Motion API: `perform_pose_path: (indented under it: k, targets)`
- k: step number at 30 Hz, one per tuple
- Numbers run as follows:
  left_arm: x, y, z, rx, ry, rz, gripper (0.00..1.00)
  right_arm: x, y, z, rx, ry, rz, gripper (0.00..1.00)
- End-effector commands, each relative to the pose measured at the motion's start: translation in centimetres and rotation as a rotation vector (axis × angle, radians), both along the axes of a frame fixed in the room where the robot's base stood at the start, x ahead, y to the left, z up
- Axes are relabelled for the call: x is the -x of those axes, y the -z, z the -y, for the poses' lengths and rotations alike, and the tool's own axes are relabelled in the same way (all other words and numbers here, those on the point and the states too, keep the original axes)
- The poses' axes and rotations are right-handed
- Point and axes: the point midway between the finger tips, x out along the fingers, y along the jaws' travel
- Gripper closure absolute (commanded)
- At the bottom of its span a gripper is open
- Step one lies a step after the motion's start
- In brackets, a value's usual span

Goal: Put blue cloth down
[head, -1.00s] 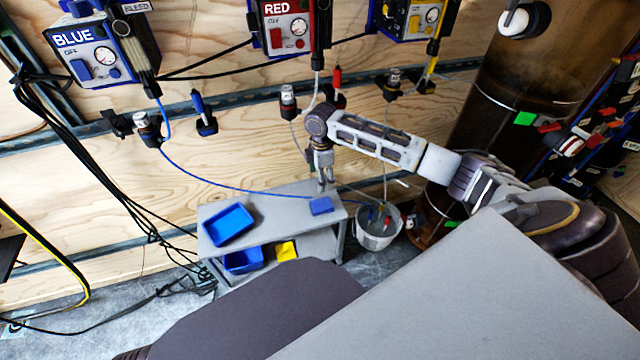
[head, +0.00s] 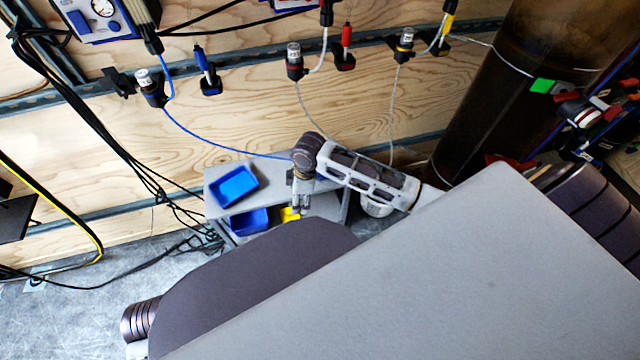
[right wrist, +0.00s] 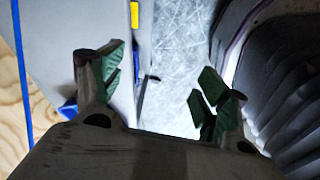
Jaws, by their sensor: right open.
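The blue cloth does not show clearly now; in the head view my right arm covers the right part of the cart top. My right gripper (head: 302,212) points down at the front edge of the grey cart (head: 272,178). In the right wrist view its two green-padded fingers (right wrist: 160,85) are spread, with nothing between them. A small blue patch (right wrist: 68,109) shows beside the left finger there; I cannot tell whether it is the cloth. My left gripper is not in view.
A blue tray (head: 235,186) sits on the cart top. A blue bin (head: 249,221) and a yellow item (head: 290,214) are on the lower shelf. A blue hose (head: 205,140) and black cables hang nearby.

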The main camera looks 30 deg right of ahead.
Motion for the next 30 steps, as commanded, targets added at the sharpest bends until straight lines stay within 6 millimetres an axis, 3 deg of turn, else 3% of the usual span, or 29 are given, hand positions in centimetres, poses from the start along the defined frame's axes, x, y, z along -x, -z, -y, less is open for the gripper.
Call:
perform_pose_path:
  k: [6,15,23,30]
  targets:
    - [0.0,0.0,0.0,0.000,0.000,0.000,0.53,2.9,0.7,-2.8,-0.057,0.103,0.009,0.26]
    - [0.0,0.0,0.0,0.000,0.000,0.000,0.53,6.3,1.0,-4.9,-0.120,0.281,0.020,0.26]
    - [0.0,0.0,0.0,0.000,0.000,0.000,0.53,9.1,0.9,-5.1,-0.156,0.463,0.024,0.26]
    - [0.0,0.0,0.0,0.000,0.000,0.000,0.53,11.7,0.7,-4.1,-0.170,0.649,0.025,0.26]
